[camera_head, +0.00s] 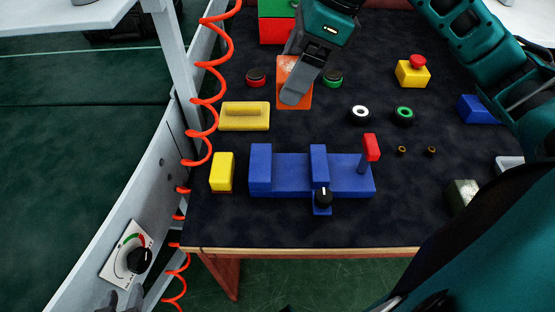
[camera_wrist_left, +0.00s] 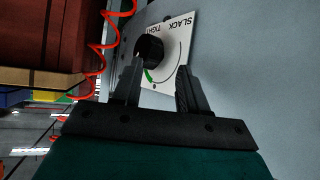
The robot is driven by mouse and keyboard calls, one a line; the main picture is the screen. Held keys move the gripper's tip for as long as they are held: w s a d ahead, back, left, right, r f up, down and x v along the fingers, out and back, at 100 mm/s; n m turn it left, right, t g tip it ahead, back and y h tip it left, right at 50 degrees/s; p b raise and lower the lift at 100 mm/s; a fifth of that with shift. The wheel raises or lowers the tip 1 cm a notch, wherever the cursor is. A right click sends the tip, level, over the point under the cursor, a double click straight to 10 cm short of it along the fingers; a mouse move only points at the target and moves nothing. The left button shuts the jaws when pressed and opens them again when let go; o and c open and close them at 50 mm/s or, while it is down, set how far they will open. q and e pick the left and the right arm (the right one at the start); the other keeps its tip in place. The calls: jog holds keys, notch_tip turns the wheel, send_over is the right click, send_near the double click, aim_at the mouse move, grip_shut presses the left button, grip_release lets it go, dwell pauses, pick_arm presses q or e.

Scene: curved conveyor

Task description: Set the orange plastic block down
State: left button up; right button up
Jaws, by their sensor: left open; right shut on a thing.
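The orange plastic block (camera_head: 285,97) is at the upper middle of the dark table in the head view. My right gripper (camera_head: 299,88) is shut on it from above and hides part of it. I cannot tell whether the block touches the table. My left gripper (camera_head: 122,299) is at the lower left, in front of the dial plate (camera_head: 117,262) with the black knob (camera_head: 139,260). In the left wrist view my left gripper (camera_wrist_left: 157,85) is open and empty, its fingers pointing toward the knob (camera_wrist_left: 150,49) and its SLACK/TIGHT plate (camera_wrist_left: 175,60).
Near the block are red (camera_head: 256,77) and green (camera_head: 333,78) buttons, a yellow handle block (camera_head: 244,124) and a red-and-green box (camera_head: 273,30). A blue fixture (camera_head: 290,170) stands toward the front. A coiled red cord (camera_head: 207,97) runs along the left edge.

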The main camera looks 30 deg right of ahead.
notch_tip(320, 180, down, 16)
jog(key=b, duration=0.3)
jog(key=shift+f+b, duration=0.35)
jog(key=shift+f, duration=1.6)
pick_arm(q)
jog(key=shift+w+d+f, duration=0.4)
jog(key=shift+d+f, duration=0.35)
jog(key=shift+d, duration=0.05)
jog(key=shift+f, duration=0.1)
pick_arm(e)
jog(key=shift+f, duration=0.2)
pick_arm(q)
jog(key=shift+s+f, duration=0.15)
jog(key=shift+f, duration=0.05)
pick_arm(e)
jog(key=o, duration=1)
jog(key=shift+r, duration=0.1)
jog(key=shift+o, duration=0.2)
